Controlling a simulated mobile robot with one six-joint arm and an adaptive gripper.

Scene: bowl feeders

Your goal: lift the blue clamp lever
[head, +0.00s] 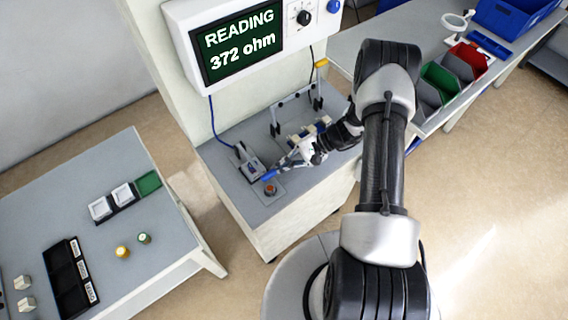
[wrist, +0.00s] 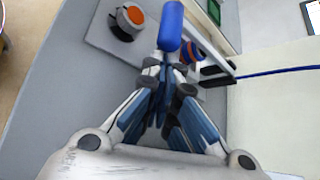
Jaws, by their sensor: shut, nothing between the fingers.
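The blue clamp lever (head: 269,175) shows as a small blue handle on the grey bench top, beside the clamp fixture (head: 249,163). In the wrist view the rounded blue lever (wrist: 171,28) points upward in the picture, just past my fingertips. My gripper (head: 283,166) is low over the bench at the lever. In the wrist view its fingers (wrist: 168,78) come together at the lever's lower end, with nothing held between them. The fingers hide the lever's base. I cannot tell whether they touch it.
An orange button (head: 271,189) sits close to the lever; it also shows in the wrist view (wrist: 134,15). A display (head: 240,43) above reads 372 ohm. A blue cable (head: 213,120) runs down to the fixture. A side table (head: 150,235) stands at left.

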